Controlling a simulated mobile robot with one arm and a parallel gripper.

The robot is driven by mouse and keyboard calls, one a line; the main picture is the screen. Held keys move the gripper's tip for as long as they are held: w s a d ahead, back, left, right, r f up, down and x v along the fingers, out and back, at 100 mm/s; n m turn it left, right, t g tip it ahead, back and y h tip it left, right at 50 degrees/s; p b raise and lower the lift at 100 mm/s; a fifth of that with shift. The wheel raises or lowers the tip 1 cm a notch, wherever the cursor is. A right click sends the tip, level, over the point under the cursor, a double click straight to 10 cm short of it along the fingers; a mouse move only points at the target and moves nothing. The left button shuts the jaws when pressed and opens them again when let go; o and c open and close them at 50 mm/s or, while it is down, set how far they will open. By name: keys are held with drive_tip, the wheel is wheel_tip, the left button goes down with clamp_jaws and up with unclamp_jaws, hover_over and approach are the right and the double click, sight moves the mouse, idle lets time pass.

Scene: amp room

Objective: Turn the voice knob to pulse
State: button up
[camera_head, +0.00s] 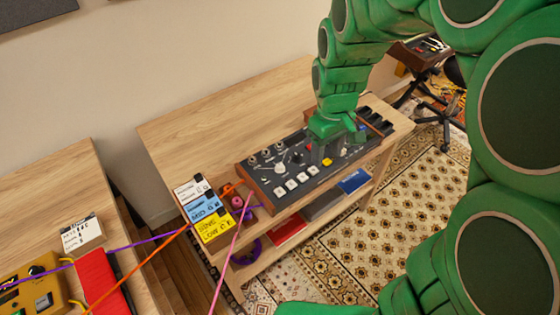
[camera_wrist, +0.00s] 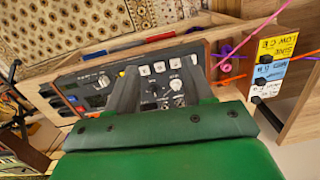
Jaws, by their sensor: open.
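The dark control panel of a wood-sided synthesizer (camera_head: 262,172) sits on the wooden desk; it also shows in the wrist view (camera_wrist: 72,84). It carries several knobs, white square buttons (camera_head: 291,184) and a yellow button (camera_head: 327,162). A large white knob (camera_head: 279,168) is near its left end. I cannot read the labels, so I cannot tell which knob is the voice knob. My gripper (camera_head: 321,157) is over the middle of the panel, pointing down. In the wrist view its two fingers (camera_wrist: 160,72) are apart, with small knobs (camera_wrist: 176,84) seen between them and nothing held.
Stacked label cards (camera_head: 205,212) stand left of the synthesizer, with purple, orange and pink cables crossing there. A lower shelf holds a red (camera_head: 288,232) and a blue item (camera_head: 354,181). The desk top (camera_head: 215,120) behind the synthesizer is clear.

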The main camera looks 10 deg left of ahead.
sight(280, 165)
drive_tip(key=w+a+f+n, duration=0.1)
drive_tip(key=w+a+f, duration=0.2)
drive_tip(key=a+f, duration=0.1)
drive_tip(key=w+a+f+n, duration=0.2)
drive_tip(key=w+a+f, duration=0.2)
drive_tip(key=w+a+f+n, duration=0.2)
drive_tip(key=w+a+f, duration=0.1)
drive_tip(key=a+f, duration=0.1)
drive_tip(key=shift+w+a+t, duration=0.25)
drive_tip(key=shift+a+t, duration=0.1)
drive_tip(key=shift+t, duration=0.05)
drive_tip(key=shift+f, duration=3.9)
clamp_jaws()
